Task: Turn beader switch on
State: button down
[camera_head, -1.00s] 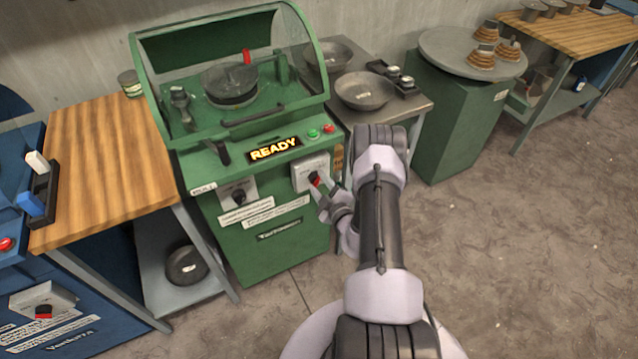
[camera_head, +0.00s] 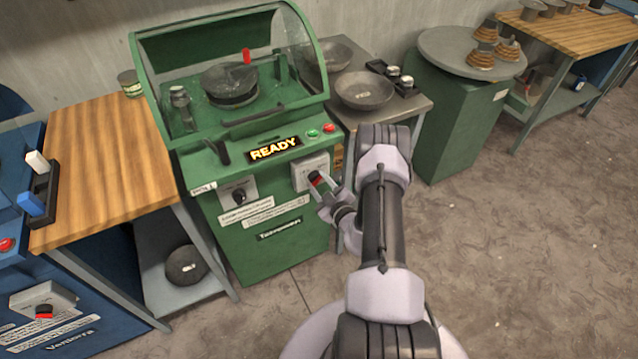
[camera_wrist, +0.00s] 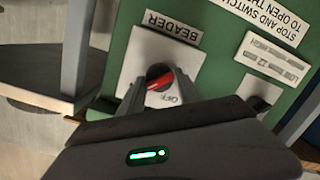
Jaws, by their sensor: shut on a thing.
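The beader switch (camera_wrist: 159,76) is a black round knob with a red pointer bar, on a light grey plate (camera_wrist: 139,54) labelled BEADER, upside down in the wrist view. The bar lies slanted there, with the word OFF beside it. In the head view the plate (camera_head: 303,166) is on the right of the green machine's front, and the knob (camera_head: 316,178) shows red. My gripper (camera_head: 321,186) is at the plate. In the wrist view its two fingers (camera_wrist: 160,88) stand on either side of the knob, shut on it. They partly hide it.
The green machine (camera_head: 290,249) has a lit READY display (camera_head: 274,149), green and red buttons (camera_head: 321,132) and a second black knob (camera_head: 239,196) at left. A clear hood (camera_head: 181,66) covers its bowl spindle. Metal bowls (camera_head: 365,91) sit on a side table. The floor at right is clear.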

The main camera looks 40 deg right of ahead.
jog(key=shift+w+d+r, duration=0.1)
jog(key=shift+d+r, duration=0.15)
jog(key=c, duration=1.1)
grip_release()
jog(key=shift+o, duration=1.1)
jog(key=shift+a+f, duration=0.1)
jog(key=shift+f, duration=0.05)
jog(key=p+v, duration=0.5)
jog(key=v, duration=1.2)
jog(key=shift+s, duration=0.25)
jog(key=shift+a, duration=0.1)
